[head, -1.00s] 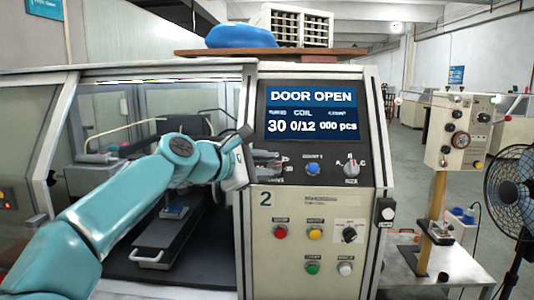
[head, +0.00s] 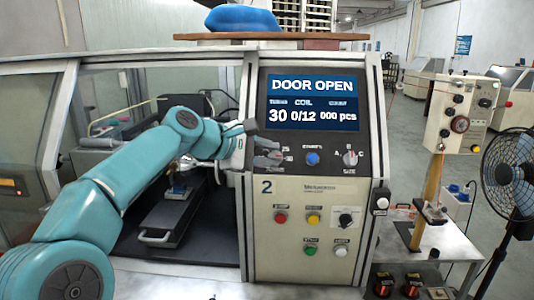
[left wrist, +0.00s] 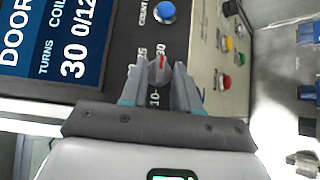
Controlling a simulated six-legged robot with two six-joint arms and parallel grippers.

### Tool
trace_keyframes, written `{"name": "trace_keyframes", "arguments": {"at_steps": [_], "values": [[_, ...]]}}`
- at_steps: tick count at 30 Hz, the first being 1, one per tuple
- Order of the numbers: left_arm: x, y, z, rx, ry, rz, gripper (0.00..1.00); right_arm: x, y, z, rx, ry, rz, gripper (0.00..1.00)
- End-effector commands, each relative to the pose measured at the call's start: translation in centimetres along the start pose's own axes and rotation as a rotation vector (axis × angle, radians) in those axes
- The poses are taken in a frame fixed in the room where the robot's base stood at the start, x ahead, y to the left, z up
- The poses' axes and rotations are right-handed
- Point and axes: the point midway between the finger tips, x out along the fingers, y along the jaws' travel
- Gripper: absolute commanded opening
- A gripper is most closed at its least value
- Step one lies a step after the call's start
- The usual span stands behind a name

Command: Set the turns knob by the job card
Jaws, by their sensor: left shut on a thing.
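The turns knob (left wrist: 158,74) is a small grey knob with a red pointer mark in the left wrist view. Its mark points towards the printed 30; a 10 is also printed beside it. My left gripper (head: 266,152) is at the control panel (head: 323,168), its two fingers shut on opposite sides of this knob, hiding part of the dial. The display (head: 309,102) reads DOOR OPEN, turns 30, coil 0/12 and 000 pcs. I cannot make out a job card. My right gripper is not in view.
A blue button (head: 312,158) and the size knob (head: 350,158) marked A, B, C sit right of the turns knob. Coloured buttons and a black selector (head: 345,220) lie below. The winding machine's bay is open at left. A fan (head: 510,185) stands far right.

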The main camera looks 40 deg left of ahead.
Motion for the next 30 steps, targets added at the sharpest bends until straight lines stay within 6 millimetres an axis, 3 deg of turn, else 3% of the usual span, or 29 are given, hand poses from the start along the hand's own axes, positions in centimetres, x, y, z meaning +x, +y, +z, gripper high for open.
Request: {"name": "trace_keyframes", "arguments": {"at_steps": [2,3,12,16,30], "values": [[0.1,-0.1,-0.1,0.000,0.002,-0.003,0.00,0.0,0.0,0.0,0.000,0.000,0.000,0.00],[0.1,-0.1,-0.1,0.000,0.002,-0.003,0.38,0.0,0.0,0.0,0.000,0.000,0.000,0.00],[-0.1,-0.1,-0.1,-0.001,0.001,0.000,0.38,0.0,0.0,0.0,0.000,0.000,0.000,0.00],[-1.2,0.0,-0.1,0.000,0.002,0.003,0.38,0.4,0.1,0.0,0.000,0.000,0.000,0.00],[-12.8,0.0,-0.2,-0.001,0.006,0.002,0.38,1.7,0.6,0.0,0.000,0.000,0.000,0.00]]}}
